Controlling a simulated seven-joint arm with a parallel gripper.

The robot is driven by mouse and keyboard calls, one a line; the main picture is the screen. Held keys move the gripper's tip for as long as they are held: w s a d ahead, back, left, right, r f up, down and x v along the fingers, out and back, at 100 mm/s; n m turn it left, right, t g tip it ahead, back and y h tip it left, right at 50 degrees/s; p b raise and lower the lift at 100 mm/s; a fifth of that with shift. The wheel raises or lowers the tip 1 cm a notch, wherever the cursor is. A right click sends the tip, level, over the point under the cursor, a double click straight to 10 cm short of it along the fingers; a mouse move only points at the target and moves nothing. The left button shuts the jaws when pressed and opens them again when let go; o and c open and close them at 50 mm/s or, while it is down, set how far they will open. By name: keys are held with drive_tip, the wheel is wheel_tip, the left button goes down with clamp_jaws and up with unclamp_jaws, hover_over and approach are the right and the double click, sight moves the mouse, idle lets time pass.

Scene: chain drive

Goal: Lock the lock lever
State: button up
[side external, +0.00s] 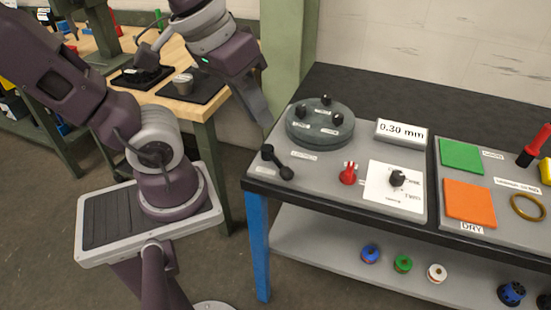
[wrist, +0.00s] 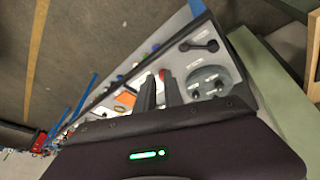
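A black lever with a round knob at each end (side external: 277,163) lies at the left front corner of the grey panel. It is also in the wrist view (wrist: 198,46), near the panel's corner. A small label beside it is too small to read, so I cannot tell its setting. My gripper (side external: 267,118) hangs above the panel's left edge, up and left of the lever and apart from it. In the wrist view, the two dark fingers (wrist: 158,88) stand apart with nothing between them.
A round grey dial plate (side external: 320,128) with several black knobs stands behind the lever. A red piece (side external: 348,173), a black knob (side external: 397,178) on a white card and a "0.30 mm" sign (side external: 401,133) are to the right. A wooden bench (side external: 204,108) stands left.

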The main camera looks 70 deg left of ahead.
drive_tip(key=w+a+f+n+g, duration=0.1)
drive_tip(key=n, duration=0.3)
drive_tip(key=w+a+f+n+g, duration=0.1)
drive_tip(key=w+f+n, duration=0.1)
drive_tip(key=n, duration=0.2)
drive_tip(key=w+a+f+n+g, duration=0.1)
drive_tip(key=n+g, duration=0.1)
drive_tip(key=n, duration=0.2)
drive_tip(key=shift+w+f, duration=0.25)
drive_tip(key=shift+f, duration=0.05)
clamp_jaws()
drive_tip(key=n+g+y, duration=0.2)
drive_tip(key=n+g, duration=0.2)
drive_tip(key=n, duration=1.1)
hover_over(277, 162)
drive_tip(key=s+d, duration=0.2)
drive_tip(key=d, duration=0.1)
wheel_tip(277, 162, down, 7)
drive_tip(key=shift+w+a+f, duration=0.1)
drive_tip(key=shift+a, duration=0.1)
drive_tip(key=shift+f, duration=0.1)
drive_tip(key=x, duration=0.9)
drive_tip(key=shift+s+a+f, duration=0.2)
drive_tip(key=shift+s+f, duration=0.05)
drive_tip(key=w, duration=0.1)
drive_tip(key=w+d, duration=0.1)
drive_tip(key=w+f, duration=0.1)
drive_tip(key=shift+d, duration=0.3)
drive_tip(key=shift+w+d, duration=0.15)
drive_tip(key=shift+w, duration=0.1)
